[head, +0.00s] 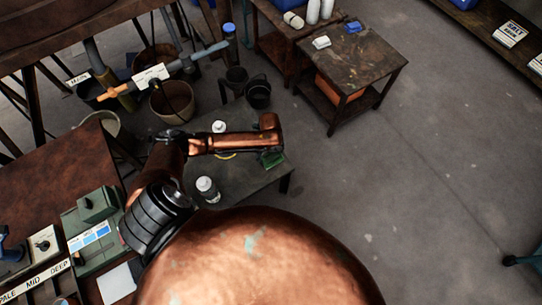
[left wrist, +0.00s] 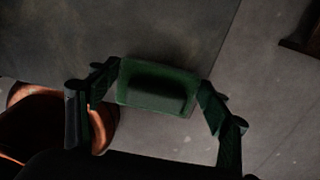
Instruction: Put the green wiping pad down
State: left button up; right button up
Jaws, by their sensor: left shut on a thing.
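The green wiping pad (left wrist: 157,86) is held between the two fingers of my left gripper (left wrist: 159,92) in the left wrist view, one finger at each end. In the head view my left gripper (head: 271,150) is over the right end of a low grey table (head: 248,183), with the pad (head: 272,160) under it. The wrist view shows the tabletop's edge passing behind the pad, with floor beyond. I cannot tell whether the pad touches the tabletop. My right gripper is not in view.
White-capped bottles (head: 207,188) stand on the low table, and a yellow item (head: 225,155) is partly hidden behind my arm. Dark buckets (head: 258,94) stand behind it. A wooden workbench (head: 354,62) is at the back. Open floor (head: 400,170) lies to the right.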

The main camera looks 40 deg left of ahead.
aim_at(270, 153)
pick_arm(q)
jog(key=shift+w+a+f, duration=0.25)
jog(key=shift+w+f, duration=0.05)
jog(key=shift+f, duration=0.15)
jog(key=shift+w+a+f+b, duration=0.1)
jog(key=shift+f+b, duration=0.6)
jog(key=shift+f, duration=0.85)
jog(key=shift+f, duration=0.15)
jog(key=o, duration=1.3)
notch_tip(270, 153, up, 12)
jog(key=p, duration=0.3)
jog(key=shift+r+p, duration=0.2)
jog(key=shift+p, duration=0.2)
